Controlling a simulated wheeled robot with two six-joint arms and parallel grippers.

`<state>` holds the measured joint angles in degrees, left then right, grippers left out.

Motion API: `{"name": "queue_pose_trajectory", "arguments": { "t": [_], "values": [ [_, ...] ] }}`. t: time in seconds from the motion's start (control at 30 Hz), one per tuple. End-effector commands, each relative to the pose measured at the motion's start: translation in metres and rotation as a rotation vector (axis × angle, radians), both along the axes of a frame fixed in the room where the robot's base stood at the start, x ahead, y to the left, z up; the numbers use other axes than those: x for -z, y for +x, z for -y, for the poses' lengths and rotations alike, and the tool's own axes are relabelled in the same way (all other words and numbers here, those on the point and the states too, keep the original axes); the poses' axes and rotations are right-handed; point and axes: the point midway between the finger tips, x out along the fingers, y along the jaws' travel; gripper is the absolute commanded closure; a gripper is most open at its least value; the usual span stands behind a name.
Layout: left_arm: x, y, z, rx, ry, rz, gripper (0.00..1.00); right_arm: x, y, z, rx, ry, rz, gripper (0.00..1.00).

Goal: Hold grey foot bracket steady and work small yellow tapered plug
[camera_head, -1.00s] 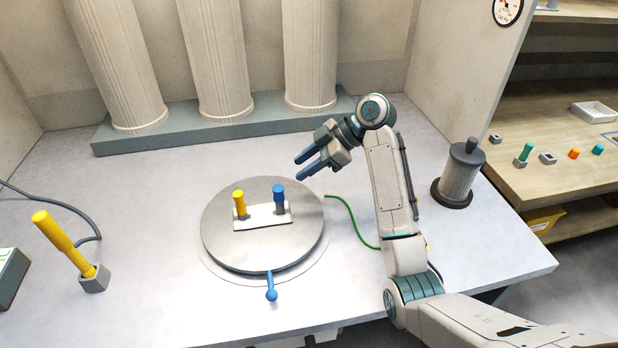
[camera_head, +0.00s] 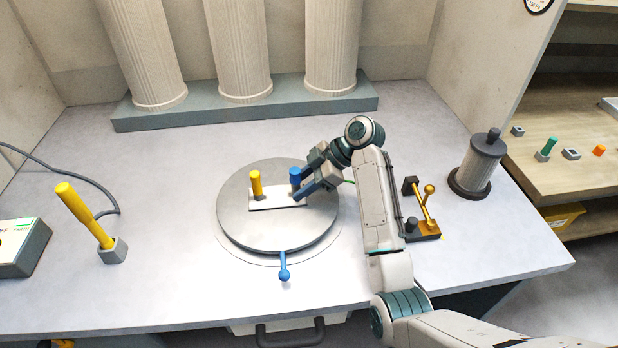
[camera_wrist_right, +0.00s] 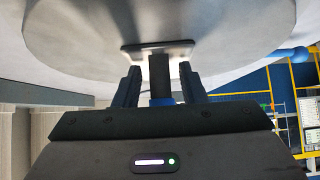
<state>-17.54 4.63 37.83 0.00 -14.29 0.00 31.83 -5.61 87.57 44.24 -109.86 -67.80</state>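The small yellow plug (camera_head: 256,183) stands upright at the left end of a pale grey bracket plate (camera_head: 276,202) on a round metal turntable (camera_head: 262,232). A blue-topped peg (camera_head: 295,175) with a dark shank stands at the plate's right end. My right gripper (camera_head: 302,187) is low at this peg, coming from the right. In the right wrist view the dark shank (camera_wrist_right: 159,70) stands between the two fingers (camera_wrist_right: 159,82), with gaps showing on both sides. The plate (camera_wrist_right: 183,45) also shows there. My left gripper is not in view.
A blue-knobbed lever (camera_head: 284,268) sticks out from the turntable's front. A larger yellow-handled tool (camera_head: 85,215) stands tilted in a grey socket at left. A brass fixture (camera_head: 425,215) and a ribbed cylinder (camera_head: 478,168) stand right of my arm. Columns (camera_head: 237,50) line the back.

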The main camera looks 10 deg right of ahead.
Motion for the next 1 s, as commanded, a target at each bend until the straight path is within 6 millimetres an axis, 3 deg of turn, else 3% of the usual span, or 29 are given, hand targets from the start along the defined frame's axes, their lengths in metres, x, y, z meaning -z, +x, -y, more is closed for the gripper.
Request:
{"name": "queue_pose_trajectory", "arguments": {
  "t": [0.07,0.17,0.3,0.4,1.0],
  "values": [
    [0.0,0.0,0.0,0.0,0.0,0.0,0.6,0.0008,0.0001,-0.0011,0.0,0.0,0.0,0.67],
    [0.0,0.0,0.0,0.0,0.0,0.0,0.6,0.0006,0.0001,-0.0007,0.001,0.0,0.001,0.86],
    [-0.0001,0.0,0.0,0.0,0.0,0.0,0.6,-0.0001,0.0003,-0.0008,0.0,0.001,0.001,0.84],
    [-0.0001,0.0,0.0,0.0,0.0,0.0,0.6,-0.0002,0.0003,-0.0007,0.0,0.001,0.001,1.0],
    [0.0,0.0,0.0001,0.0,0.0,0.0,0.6,0.0017,0.0001,-0.0004,0.0,0.0,0.0,1.0]
  ]
}}
